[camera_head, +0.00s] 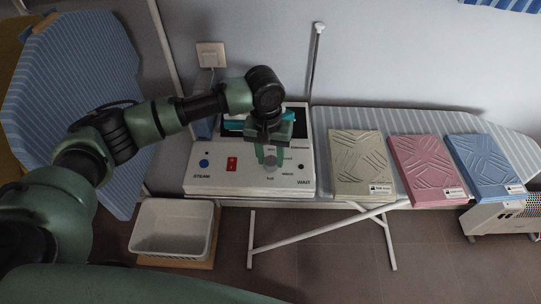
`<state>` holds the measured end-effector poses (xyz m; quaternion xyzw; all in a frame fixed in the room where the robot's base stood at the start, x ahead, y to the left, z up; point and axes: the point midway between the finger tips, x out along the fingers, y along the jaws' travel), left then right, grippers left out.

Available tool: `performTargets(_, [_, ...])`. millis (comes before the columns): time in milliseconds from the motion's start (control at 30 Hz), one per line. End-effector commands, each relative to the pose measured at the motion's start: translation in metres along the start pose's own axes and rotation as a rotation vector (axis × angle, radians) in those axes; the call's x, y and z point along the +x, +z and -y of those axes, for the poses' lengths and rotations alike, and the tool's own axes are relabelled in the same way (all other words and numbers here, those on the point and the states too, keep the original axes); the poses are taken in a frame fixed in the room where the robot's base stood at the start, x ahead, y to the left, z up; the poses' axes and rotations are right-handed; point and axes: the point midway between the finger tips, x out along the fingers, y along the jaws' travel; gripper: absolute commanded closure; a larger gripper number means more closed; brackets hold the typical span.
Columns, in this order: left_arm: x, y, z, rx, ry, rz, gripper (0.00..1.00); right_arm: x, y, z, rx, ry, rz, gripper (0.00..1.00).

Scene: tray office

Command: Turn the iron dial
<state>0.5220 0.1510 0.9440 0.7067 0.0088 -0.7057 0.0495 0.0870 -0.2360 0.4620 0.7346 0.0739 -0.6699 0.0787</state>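The iron station (208,182) is a white box on the ironing board with a blue button, a red switch and printed labels. Its round pale dial (270,162) is on the front panel, partly hidden by my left gripper. My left gripper (270,157) points down over the panel with its two fingers apart, one on each side of the dial. Whether the fingers press on the dial is too small to tell. A teal and dark iron (240,122) sits at the back of the station, partly behind my wrist. My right gripper is not in view.
Beige (358,160), pink (424,165) and blue (482,160) boxes lie on the striped ironing board (400,122) to the right. A white bin (150,232) stands below left. A wall socket (211,54) is behind. The floor in front is clear.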

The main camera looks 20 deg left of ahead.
Motion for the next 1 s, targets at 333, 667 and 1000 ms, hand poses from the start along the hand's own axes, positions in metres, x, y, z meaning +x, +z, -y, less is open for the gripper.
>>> performTargets(333, [-0.002,0.0,0.0,0.038,0.0,0.003,1.0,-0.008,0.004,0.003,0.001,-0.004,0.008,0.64])
performTargets(667, [-0.005,0.0,-0.002,0.249,0.001,0.018,1.0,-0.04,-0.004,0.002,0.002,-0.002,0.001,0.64])
performTargets(1000, [-0.004,0.0,-0.003,0.569,0.002,0.036,1.0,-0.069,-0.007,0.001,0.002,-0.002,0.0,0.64])
